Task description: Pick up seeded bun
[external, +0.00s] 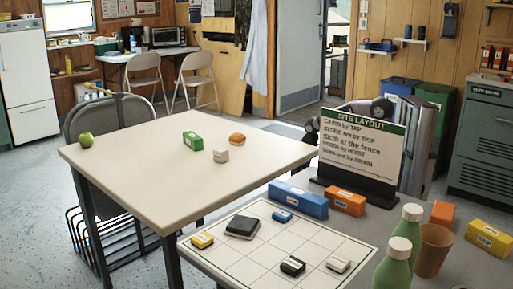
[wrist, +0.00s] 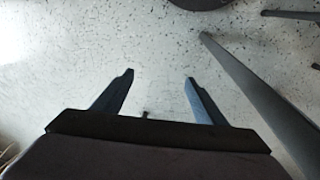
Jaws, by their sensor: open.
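The seeded bun (external: 237,138) is a small, round, orange-brown bun. It rests on the pale table (external: 150,165), near its far right edge in the external view. Nothing touches it. My gripper (wrist: 160,76) shows in the wrist view with its two dark fingers wide apart. Nothing is between them and they point towards the speckled grey floor. The bun is not in the wrist view. I cannot make out my gripper in the external view, so its distance from the bun is unclear.
A green box (external: 193,141) and a white block (external: 221,156) stand left of the bun. A green apple (external: 86,141) sits at the table's left edge. The sign (external: 355,150) stands right of the table. A dark bar (wrist: 250,95) crosses the wrist view's right side.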

